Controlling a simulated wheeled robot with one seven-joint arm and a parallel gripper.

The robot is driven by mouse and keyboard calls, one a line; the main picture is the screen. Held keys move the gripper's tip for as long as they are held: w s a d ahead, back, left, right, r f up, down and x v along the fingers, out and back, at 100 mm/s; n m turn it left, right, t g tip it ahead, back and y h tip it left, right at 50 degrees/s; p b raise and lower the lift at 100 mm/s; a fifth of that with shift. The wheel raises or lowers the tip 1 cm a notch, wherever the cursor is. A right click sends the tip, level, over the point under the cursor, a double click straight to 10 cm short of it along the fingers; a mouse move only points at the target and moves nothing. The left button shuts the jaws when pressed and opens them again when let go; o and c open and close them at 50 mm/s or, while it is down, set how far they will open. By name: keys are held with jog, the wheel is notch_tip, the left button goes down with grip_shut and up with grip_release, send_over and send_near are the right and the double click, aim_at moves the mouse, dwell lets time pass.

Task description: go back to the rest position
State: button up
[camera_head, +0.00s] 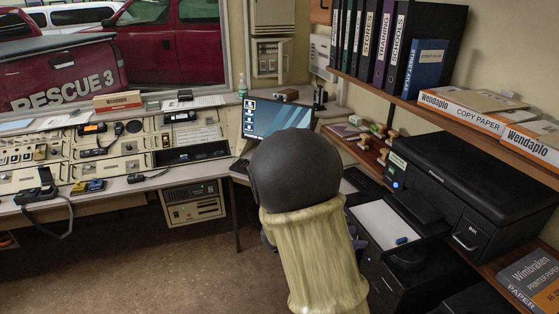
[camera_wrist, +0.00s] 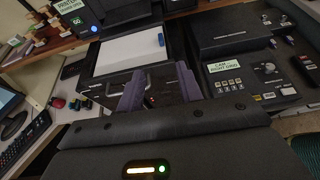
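My gripper (camera_wrist: 160,88) shows in the wrist view with its two purple-grey fingers apart and no object seen between them. Beyond the fingertips are a dark cabinet front and the printer's tray with white paper (camera_wrist: 125,52). In the head view my own arm, with a dark rounded joint and a pale yellow sleeve, covers the middle and hides most of the gripper. A small blue object (camera_head: 401,240) lies on the paper in the printer tray; it also shows in the wrist view (camera_wrist: 161,40).
A black printer (camera_head: 470,175) stands on the right-hand desk, below a shelf of binders (camera_head: 400,45). A monitor (camera_head: 275,117) stands in the corner. A radio console (camera_head: 120,150) runs along the left under the window. Open floor (camera_head: 130,260) lies at lower left.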

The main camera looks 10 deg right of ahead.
jog(key=s+a+f+m+g+y, duration=0.2)
jog(key=s+a+f+m+y, duration=0.35)
jog(key=s+m+y, duration=0.2)
jog(key=s+a+r+m+t+y, duration=0.2)
jog(key=a+m+y, duration=0.4)
jog(key=a+m, duration=0.4)
jog(key=shift+a+m+t, duration=0.25)
jog(key=shift+m+t, duration=0.4)
jog(key=shift+t, duration=0.05)
jog(key=shift+d, duration=0.1)
